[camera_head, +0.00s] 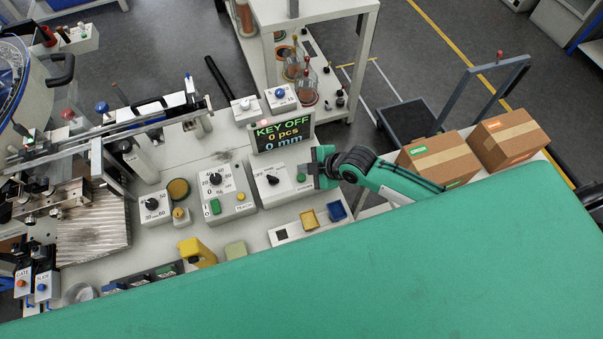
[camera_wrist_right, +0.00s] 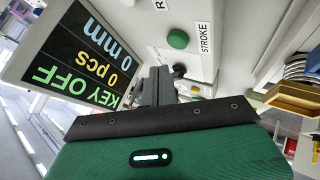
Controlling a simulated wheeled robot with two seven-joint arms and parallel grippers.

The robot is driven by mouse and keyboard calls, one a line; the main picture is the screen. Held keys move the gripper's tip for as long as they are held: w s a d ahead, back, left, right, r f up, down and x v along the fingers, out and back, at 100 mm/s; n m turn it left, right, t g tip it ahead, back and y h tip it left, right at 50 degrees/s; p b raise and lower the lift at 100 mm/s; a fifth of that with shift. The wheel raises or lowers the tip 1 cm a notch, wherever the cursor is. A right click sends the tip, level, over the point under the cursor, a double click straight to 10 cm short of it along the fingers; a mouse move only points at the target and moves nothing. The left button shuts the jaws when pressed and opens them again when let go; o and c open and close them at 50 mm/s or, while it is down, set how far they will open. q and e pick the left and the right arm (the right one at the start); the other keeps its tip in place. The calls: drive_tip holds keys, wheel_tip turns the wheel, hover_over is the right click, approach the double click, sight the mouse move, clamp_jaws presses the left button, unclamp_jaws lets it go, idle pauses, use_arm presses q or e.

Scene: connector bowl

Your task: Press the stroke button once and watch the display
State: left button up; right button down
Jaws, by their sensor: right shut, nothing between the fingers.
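The display (camera_head: 281,136) stands behind the control boxes and reads "KEY OFF", "0 pcs" and "0 mm". It also shows at the left of the wrist view (camera_wrist_right: 80,60). The green stroke button (camera_wrist_right: 178,39) sits on a pale panel beside the label "STROKE" in the wrist view. In the head view a small green button (camera_head: 301,177) shows at the right of the box with the black knob. My right gripper (camera_head: 318,162) is shut and empty by this box's right edge. Its fingers (camera_wrist_right: 158,82) point toward the panel, apart from the stroke button. My left gripper is out of view.
The knob box (camera_head: 280,192) has a dial box (camera_head: 228,190) to its left. A panel with yellow and blue trays (camera_head: 337,211) lies in front. Cardboard boxes (camera_head: 436,160) stand at the right. A metal machine fills the left side.

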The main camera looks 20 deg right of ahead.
sight(305, 178)
wheel_tip(305, 178, up, 4)
drive_tip(key=shift+f+p, duration=0.25)
drive_tip(key=shift+p, duration=0.95)
drive_tip(key=shift+f, duration=0.1)
